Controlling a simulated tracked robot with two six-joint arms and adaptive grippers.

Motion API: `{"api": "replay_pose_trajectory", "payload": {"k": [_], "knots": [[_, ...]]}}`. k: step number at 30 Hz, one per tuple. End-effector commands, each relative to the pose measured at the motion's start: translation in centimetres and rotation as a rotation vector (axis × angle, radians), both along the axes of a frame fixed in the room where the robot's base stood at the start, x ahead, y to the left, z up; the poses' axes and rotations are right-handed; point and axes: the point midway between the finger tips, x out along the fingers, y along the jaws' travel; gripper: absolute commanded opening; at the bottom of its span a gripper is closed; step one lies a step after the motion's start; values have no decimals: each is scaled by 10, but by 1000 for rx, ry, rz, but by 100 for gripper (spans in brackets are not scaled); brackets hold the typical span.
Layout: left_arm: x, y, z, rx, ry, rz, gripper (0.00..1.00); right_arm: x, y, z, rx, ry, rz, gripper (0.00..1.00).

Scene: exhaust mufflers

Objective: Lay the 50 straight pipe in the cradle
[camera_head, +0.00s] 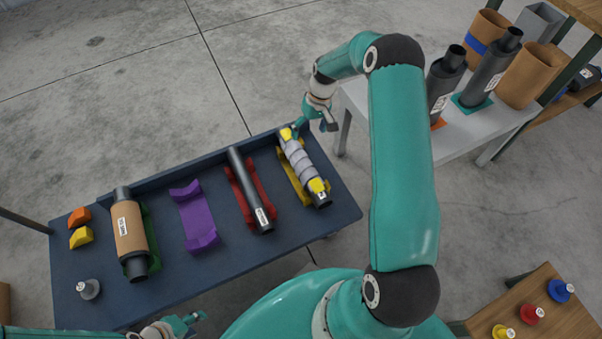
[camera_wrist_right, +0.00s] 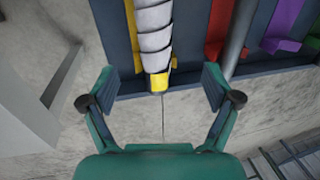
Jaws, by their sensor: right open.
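Two straight pipes lie in cradles on the dark blue table. A bare dark grey pipe (camera_head: 249,188) with a white label lies in the red cradle (camera_head: 272,203). A grey-wrapped pipe (camera_head: 302,163) with yellow bands lies in the yellow cradle (camera_head: 294,184). I cannot read which is the 50. The purple cradle (camera_head: 199,215) is empty. My right gripper (camera_head: 312,126) is open beside the wrapped pipe's far end. In the right wrist view its spread fingers (camera_wrist_right: 157,86) flank that yellow end (camera_wrist_right: 157,82) with gaps on both sides. My left gripper (camera_head: 192,322) is low at the table's front; its jaw opening is unclear.
A brown muffler (camera_head: 129,232) lies in the green cradle (camera_head: 151,240). Orange (camera_head: 79,216) and yellow (camera_head: 81,237) blocks and a grey knobbed piece (camera_head: 88,289) are at left. A raised rim (camera_head: 150,182) edges the table's back. A grey bench (camera_head: 480,124) holds upright mufflers.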

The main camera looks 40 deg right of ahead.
Motion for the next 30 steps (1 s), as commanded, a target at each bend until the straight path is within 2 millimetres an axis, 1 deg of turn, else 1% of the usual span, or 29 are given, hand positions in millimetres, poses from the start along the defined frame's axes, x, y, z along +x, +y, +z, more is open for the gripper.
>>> {"api": "replay_pose_trajectory", "payload": {"k": [1,2,5,8,15,18,21,28,30], "knots": [[0,0,-7,0,-1,0,40,0,-7,-5,-4,2,-4,88],[0,0,-8,0,-1,0,40,0,-9,-5,-5,4,-5,88],[0,0,-10,0,-1,0,40,0,-10,-14,-5,8,-5,88],[0,0,-13,0,-1,0,40,0,-5,-32,-4,9,-5,88],[0,0,-24,0,-1,0,40,3,5,-83,-4,8,-6,88],[0,0,-27,0,-1,0,40,4,8,-99,-5,7,-6,88],[0,0,-29,0,-1,0,40,5,10,-109,-5,6,-6,88],[0,0,-31,0,0,0,40,5,12,-120,-6,5,-6,88],[0,0,-34,0,0,0,40,3,14,-128,-5,7,-6,88]]}}
